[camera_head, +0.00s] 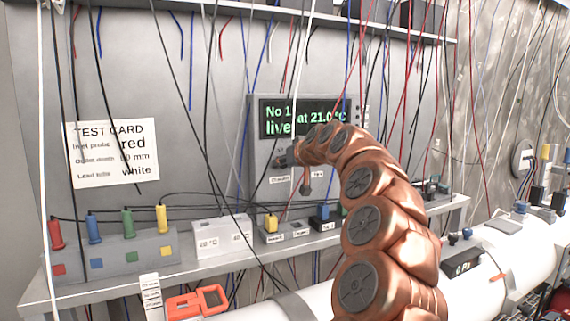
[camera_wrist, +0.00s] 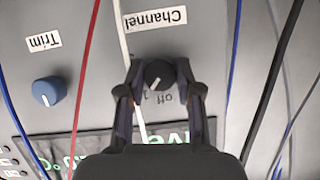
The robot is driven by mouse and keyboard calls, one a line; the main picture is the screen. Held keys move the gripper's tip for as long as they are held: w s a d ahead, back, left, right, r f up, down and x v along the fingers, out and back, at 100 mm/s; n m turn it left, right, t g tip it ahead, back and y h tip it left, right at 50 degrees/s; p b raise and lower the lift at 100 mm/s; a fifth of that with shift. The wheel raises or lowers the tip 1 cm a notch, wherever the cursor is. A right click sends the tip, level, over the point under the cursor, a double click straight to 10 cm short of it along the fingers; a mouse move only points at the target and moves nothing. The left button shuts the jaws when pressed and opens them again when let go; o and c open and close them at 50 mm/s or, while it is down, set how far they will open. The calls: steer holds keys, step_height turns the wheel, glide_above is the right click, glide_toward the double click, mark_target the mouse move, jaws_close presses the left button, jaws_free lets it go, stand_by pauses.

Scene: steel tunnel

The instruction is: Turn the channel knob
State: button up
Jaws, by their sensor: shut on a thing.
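The channel knob (camera_wrist: 158,74) is dark and round with a light pointer mark, on a grey panel in the wrist view. A "Channel" label (camera_wrist: 158,18) and an "off" mark show upside down near it. My gripper (camera_wrist: 158,82) has one finger on each side of the knob and is shut on it. In the head view my copper-coloured arm reaches to the grey instrument box (camera_head: 256,170), and my gripper (camera_head: 288,155) is at its front below the display.
A blue trim knob (camera_wrist: 48,90) sits beside the channel knob. Loose cables, including a red one (camera_wrist: 86,70), hang close around my gripper. A shelf (camera_head: 110,285) below holds colored plugs and small boxes. A test card (camera_head: 112,152) is on the wall at left.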

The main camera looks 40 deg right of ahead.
jaws_close()
steer(key=m+t+y, duration=0.1)
steer(key=m, duration=0.1)
steer(key=m+y+b, duration=0.1)
steer(key=m+y, duration=0.1)
steer(key=m, duration=0.1)
steer(key=shift+d+t, duration=0.15)
steer(key=shift+t, duration=0.25)
steer(key=shift+m, duration=0.3)
stand_by(0.4)
steer(key=o, duration=0.9)
jaws_free()
